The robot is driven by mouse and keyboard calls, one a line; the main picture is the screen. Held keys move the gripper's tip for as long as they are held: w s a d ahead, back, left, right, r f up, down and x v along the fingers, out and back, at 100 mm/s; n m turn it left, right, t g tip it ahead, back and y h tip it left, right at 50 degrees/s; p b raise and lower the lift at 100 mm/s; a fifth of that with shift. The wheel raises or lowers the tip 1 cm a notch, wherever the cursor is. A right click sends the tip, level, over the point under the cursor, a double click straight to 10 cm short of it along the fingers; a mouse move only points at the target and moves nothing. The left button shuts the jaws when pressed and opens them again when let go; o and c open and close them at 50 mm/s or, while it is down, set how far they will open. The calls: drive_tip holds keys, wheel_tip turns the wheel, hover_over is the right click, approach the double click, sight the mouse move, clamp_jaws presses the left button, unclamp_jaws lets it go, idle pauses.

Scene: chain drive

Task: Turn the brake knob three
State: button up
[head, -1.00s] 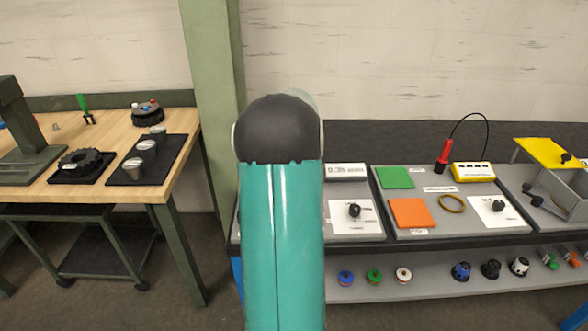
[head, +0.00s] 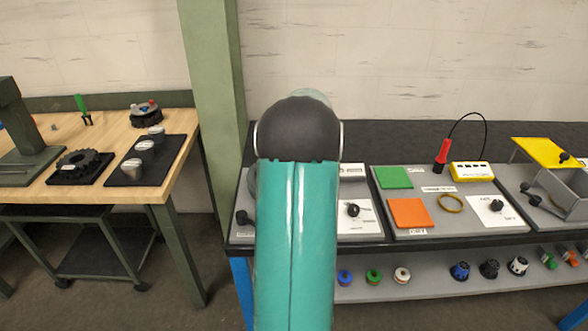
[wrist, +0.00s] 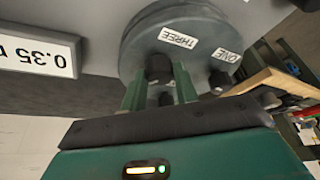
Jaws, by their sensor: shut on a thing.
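In the wrist view a round grey disc (wrist: 190,30) carries white labels reading THREE (wrist: 178,37) and ONE (wrist: 227,54), seen upside down. A black knob (wrist: 158,66) sits on the disc by the THREE label. My gripper (wrist: 159,78) has its two green fingers on either side of this knob and is shut on it. Another dark knob (wrist: 218,80) stands by the ONE label. A further dark round part (wrist: 166,99) shows between the fingers. In the head view my own arm hides the gripper and most of the disc.
A white display reading 0.35 (wrist: 37,52) is beside the disc. Right of my arm, the grey bench holds a green square (head: 394,177), an orange square (head: 410,212) and a yellow box (head: 471,171). A wooden table (head: 170,165) stands at the left.

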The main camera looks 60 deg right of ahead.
drive_tip(key=o, duration=1)
drive_tip(key=v, duration=1.3)
drive_tip(key=shift+s+r, duration=0.15)
drive_tip(key=shift+r, duration=0.2)
